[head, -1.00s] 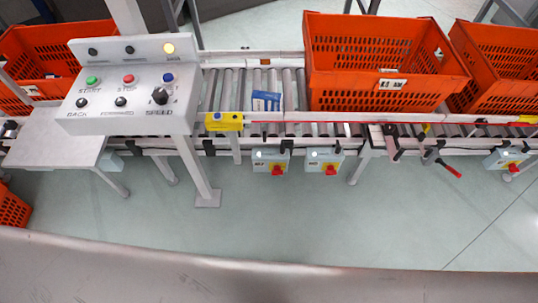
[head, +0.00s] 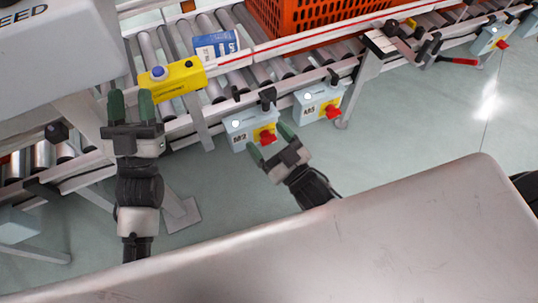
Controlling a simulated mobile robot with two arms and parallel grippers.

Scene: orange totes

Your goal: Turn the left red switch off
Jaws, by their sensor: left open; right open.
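The left red switch (head: 267,138) is a red knob on a yellow plate, on the front of a grey box marked M2 (head: 241,132) under the conveyor rail. A second red switch (head: 332,112) sits on a similar box marked M3 (head: 309,105) to its right. My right gripper (head: 271,144) is open, its green-tipped fingers pointing at the left switch, one on each side of it in the picture. I cannot tell whether they touch it.
The roller conveyor (head: 290,62) runs across the back with an orange tote (head: 300,14) and a blue-and-white box (head: 215,44) on it. A grey control panel (head: 60,40) stands at upper left. Another red-switch box (head: 488,41) is at far right.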

